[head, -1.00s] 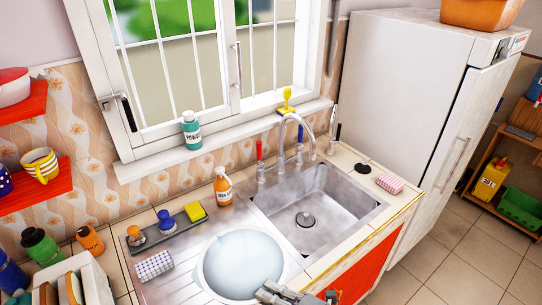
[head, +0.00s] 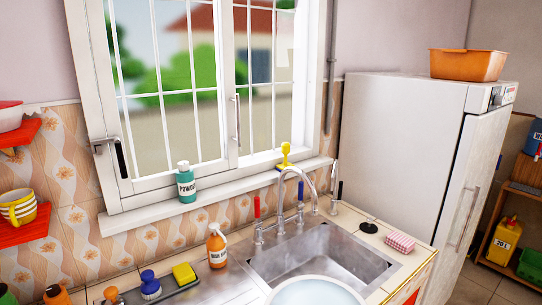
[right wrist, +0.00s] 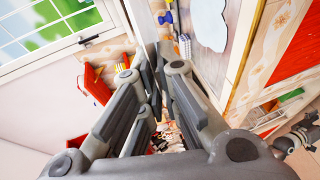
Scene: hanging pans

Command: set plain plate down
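The plain plate (head: 316,291) is a pale bluish-white disc at the bottom edge of the head view, in front of the sink basin, which it partly covers. Its near part is cut off. In the right wrist view, the plate (right wrist: 141,22) shows nearly edge-on as a thin grey-white strip running between the fingers. My right gripper (right wrist: 157,72) appears shut on its rim, one finger on each side. It is outside the head view.
The metal sink (head: 325,250) has a tall tap (head: 300,185) behind it. An orange soap bottle (head: 217,246), yellow sponge (head: 184,273) and blue brush (head: 150,286) stand on its left. A pink striped sponge (head: 400,242) lies on the right counter, beside the fridge (head: 410,150).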

